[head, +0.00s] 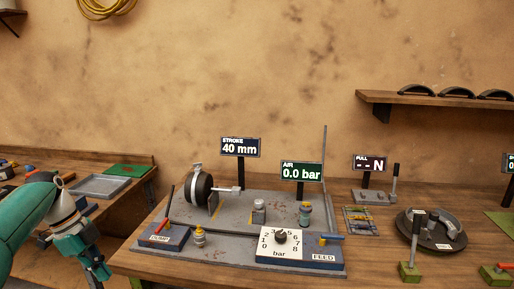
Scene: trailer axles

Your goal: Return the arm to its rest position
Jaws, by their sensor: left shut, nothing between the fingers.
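My left arm (28,222) comes in from the left edge. Its gripper (100,268) hangs low, in front of the gap between the left bench and the middle bench, and is shut and empty. It is left of the grey test rig plate (190,248) and apart from it. The lower part of the gripper is near the picture's bottom. My right gripper does not show.
The middle bench carries a brake chamber (199,190), a pressure dial box (296,246), displays reading 40 mm (240,147) and 0.0 bar (301,171), and a thin upright rod (324,165). A brake drum assembly (431,230) sits right. A grey tray (103,187) lies on the left bench.

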